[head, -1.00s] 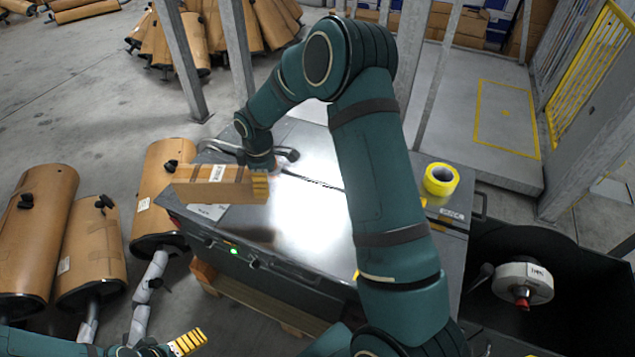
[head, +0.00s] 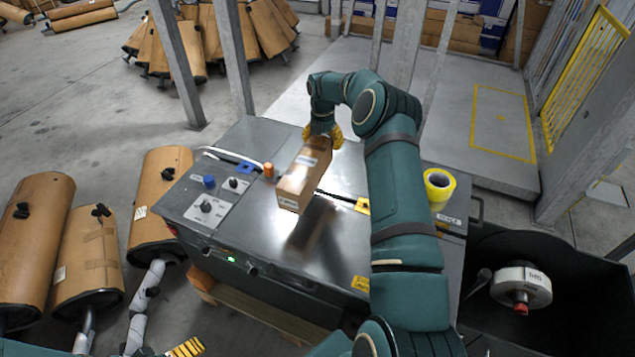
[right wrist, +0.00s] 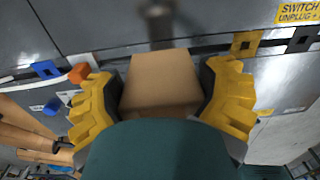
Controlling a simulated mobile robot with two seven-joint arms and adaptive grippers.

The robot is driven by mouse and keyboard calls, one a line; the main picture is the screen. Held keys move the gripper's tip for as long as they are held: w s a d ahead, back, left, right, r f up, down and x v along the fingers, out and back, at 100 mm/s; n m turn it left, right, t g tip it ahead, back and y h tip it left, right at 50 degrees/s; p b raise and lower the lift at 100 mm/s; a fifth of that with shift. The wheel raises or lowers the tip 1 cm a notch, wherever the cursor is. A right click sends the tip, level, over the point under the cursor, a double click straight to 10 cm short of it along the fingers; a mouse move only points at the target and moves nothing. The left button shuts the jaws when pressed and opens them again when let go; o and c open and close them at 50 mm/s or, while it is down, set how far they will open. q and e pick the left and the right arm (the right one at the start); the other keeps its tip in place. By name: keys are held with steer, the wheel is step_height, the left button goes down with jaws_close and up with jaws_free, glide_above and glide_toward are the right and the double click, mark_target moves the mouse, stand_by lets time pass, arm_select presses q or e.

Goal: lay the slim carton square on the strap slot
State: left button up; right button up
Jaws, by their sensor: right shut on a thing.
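The slim carton (head: 301,182) is a long brown box with a white label on top. My right gripper (head: 323,132) is shut on its far end and holds it over the metal machine top, with a dark shadow or reflection below it. In the right wrist view the carton (right wrist: 160,85) sits between the yellow fingers of the right gripper (right wrist: 160,100). The strap slot (head: 335,194) is a dark line across the machine top, partly hidden by the carton. My left gripper (head: 187,347) shows only yellow fingertips at the bottom edge; its opening is unclear.
A yellow tape roll (head: 439,186) stands on the machine's right side. A control panel (head: 213,201) with knobs is at the left, near an orange post (head: 268,170). Wrapped mufflers (head: 90,240) lie to the left. A black bin (head: 560,290) is at the right.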

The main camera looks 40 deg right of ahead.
step_height(320, 180, down, 10)
steer(key=shift+r+b, duration=0.15)
steer(key=shift+b, duration=0.55)
steer(key=o, duration=1.2)
steer(key=shift+c, duration=0.2)
steer(key=shift+r, duration=0.1)
step_height(320, 180, up, 12)
steer(key=shift+w+a+p, duration=0.1)
steer(key=shift+p, duration=0.85)
